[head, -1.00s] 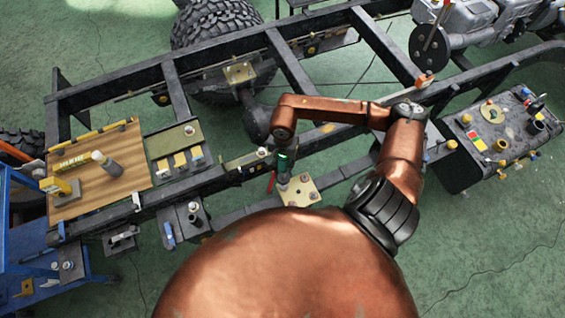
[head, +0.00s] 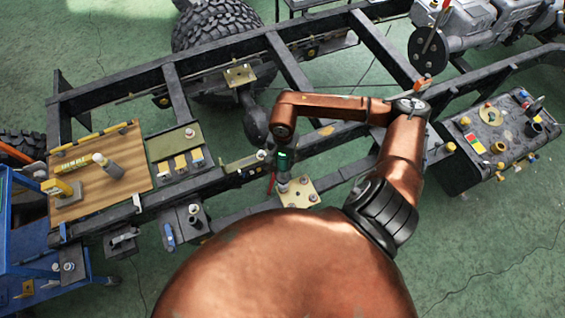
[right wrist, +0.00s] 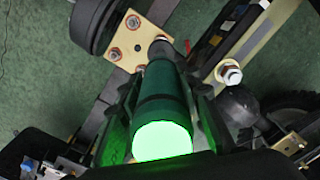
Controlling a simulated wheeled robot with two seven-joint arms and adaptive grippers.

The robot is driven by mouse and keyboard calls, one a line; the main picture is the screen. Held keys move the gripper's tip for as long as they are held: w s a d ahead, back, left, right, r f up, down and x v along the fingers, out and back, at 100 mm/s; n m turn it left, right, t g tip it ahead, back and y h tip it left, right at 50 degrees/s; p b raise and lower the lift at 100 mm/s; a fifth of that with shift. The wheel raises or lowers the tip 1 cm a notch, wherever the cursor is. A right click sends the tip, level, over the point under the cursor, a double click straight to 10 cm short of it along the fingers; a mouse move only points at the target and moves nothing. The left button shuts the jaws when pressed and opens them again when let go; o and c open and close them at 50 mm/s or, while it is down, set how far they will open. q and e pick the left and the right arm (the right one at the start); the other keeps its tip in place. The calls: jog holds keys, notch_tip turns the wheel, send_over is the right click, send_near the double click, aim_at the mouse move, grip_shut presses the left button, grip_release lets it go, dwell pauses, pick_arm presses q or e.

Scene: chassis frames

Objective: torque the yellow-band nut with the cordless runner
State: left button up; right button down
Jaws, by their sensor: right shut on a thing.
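My right gripper (head: 281,163) is shut on the cordless runner (head: 284,157), a dark green cylinder, over the pale plate (head: 300,195) on the chassis rail. In the right wrist view the runner (right wrist: 165,105) lies between the two fingers, its near end glowing bright green. Its dark nose (right wrist: 161,48) points at the plate (right wrist: 124,40), overlapping its edge; whether it sits on a nut is hidden. I cannot make out a yellow band. My left gripper is out of view.
A wooden board (head: 118,182) with tools and an olive tray (head: 170,140) lie left. A black case top (head: 500,140) with small parts stands right. Chassis rails and crossbars surround the plate. Green floor (head: 480,250) is open at lower right.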

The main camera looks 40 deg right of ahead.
jog(key=shift+r, duration=0.15)
notch_tip(320, 180, up, 5)
jog(key=shift+p, duration=1.1)
